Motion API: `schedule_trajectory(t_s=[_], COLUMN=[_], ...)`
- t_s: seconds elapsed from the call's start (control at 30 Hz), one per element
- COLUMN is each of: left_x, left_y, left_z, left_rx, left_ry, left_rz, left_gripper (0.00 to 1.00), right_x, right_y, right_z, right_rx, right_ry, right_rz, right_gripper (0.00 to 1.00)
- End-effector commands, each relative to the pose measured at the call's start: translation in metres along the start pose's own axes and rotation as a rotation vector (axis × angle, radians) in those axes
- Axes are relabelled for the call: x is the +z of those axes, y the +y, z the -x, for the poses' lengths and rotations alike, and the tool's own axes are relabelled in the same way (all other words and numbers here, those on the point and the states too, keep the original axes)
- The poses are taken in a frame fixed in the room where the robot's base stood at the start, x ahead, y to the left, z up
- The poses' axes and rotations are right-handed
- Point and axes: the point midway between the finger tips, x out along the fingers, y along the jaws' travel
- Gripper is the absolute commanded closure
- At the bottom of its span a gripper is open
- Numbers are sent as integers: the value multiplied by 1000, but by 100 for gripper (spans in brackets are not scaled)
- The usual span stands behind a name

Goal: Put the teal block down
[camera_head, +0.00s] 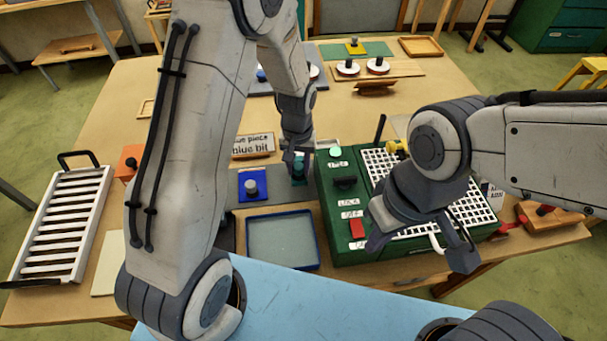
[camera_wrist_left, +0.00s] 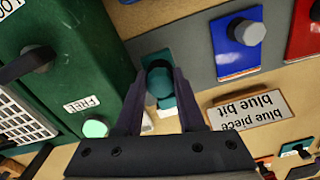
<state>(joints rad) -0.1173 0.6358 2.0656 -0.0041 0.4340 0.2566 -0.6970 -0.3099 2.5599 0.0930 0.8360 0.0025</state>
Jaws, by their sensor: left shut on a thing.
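The teal block (camera_wrist_left: 157,80) has a round dark teal knob and sits between the fingers of my left gripper (camera_wrist_left: 158,95) in the left wrist view. In the head view, my left gripper (camera_head: 297,160) points down with the teal block (camera_head: 298,171) at its tips. The block is over the dark grey strip, between the blue tile (camera_head: 252,186) and the green machine (camera_head: 345,245). I cannot tell whether its underside touches the strip. My right gripper (camera_head: 422,240) has its fingers spread and empty over the front of the machine.
The blue tile with a grey knob also shows in the left wrist view (camera_wrist_left: 238,55), beside a red tile (camera_wrist_left: 303,35). A "blue piece, blue bit" sign (camera_head: 253,144) stands behind. A blue-framed tray (camera_head: 282,240) lies in front. A white rack (camera_head: 62,222) is at the left.

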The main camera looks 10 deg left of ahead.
Motion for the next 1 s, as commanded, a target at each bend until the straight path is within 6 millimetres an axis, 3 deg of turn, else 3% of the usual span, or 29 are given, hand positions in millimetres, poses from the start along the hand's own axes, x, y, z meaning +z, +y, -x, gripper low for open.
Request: schedule_trajectory(t_s=[0.23, 0.63, 0.67, 0.73, 1.0], left_x=[1, 0, 0, 0, 1], left_y=[1, 1, 1, 1, 1], left_z=[-32, -40, -40, -39, -39], left_rx=[-1, 0, 0, 0, 0], left_ry=[-2, 0, -1, -1, -1], left_rz=[-3, -3, -4, -4, -4], left_gripper=[100, 100, 58, 32, 32], right_x=[0, 0, 0, 0, 0], right_y=[-1, 0, 0, 0, 0], right_z=[9, 5, 5, 6, 6], right_rx=[0, 0, 0, 0, 0], right_ry=[0, 0, 0, 0, 0], right_rz=[0, 0, 0, 0, 0], right_gripper=[100, 100, 100, 100, 100])
